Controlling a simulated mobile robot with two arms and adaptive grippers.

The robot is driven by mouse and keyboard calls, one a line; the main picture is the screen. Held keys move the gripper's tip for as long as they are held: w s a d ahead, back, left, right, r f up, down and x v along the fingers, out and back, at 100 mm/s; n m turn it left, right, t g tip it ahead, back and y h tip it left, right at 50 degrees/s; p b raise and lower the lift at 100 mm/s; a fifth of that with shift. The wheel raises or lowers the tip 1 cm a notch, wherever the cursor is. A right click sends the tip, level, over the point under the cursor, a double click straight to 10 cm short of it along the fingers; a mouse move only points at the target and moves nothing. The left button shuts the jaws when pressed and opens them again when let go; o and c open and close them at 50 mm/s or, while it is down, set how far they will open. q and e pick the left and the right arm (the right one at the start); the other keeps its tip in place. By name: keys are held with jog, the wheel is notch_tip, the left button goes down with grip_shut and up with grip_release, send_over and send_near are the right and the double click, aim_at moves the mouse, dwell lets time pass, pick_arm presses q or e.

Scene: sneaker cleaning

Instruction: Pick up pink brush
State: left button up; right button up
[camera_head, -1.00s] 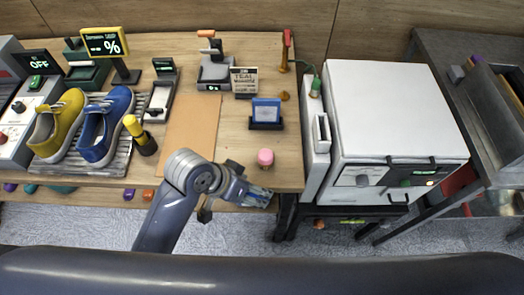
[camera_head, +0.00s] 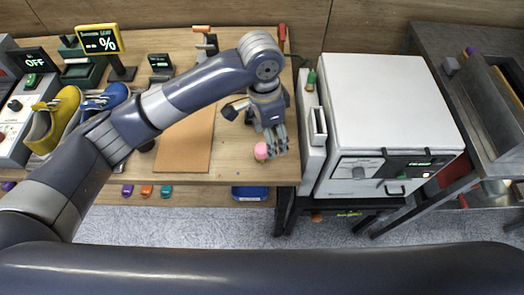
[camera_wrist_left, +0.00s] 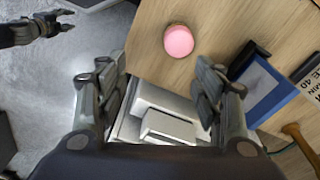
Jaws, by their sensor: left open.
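The pink brush (camera_head: 261,151) stands near the front right corner of the wooden table, and only its rounded pink top shows clearly. It also shows in the left wrist view (camera_wrist_left: 178,41) as a pink disc, above and beyond the fingertips. My left gripper (camera_head: 276,143) is just to the right of the brush in the head view, pointing down, apart from it as far as I can tell. In the left wrist view its two fingers (camera_wrist_left: 156,80) are spread, with nothing between them. A dark gripper, seemingly my right one (camera_wrist_left: 55,22), shows at the upper left there; its jaw state is unclear.
A blue framed sign (camera_wrist_left: 262,92) stands close behind the brush. A white oven (camera_head: 390,110) is right of the table. A brown mat (camera_head: 186,145) and the yellow (camera_head: 52,118) and blue sneakers (camera_head: 107,98) lie left. My left arm partly covers the sneakers.

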aim_at(262, 147)
pick_arm(q)
jog(key=shift+w+a+r+y, duration=0.4)
jog(key=shift+w+a+r, duration=0.35)
jog(key=shift+w+r, duration=0.1)
jog(key=shift+w+a, duration=0.1)
jog(key=shift+a, duration=0.05)
notch_tip(262, 147, down, 5)
jog(key=shift+f+p, duration=0.15)
jog(key=shift+p, duration=0.3)
notch_tip(262, 147, down, 4)
jog(key=shift+f+p, duration=0.1)
jog(key=shift+p, duration=0.7)
jog(key=shift+f, duration=0.6)
jog(key=c, duration=1.2)
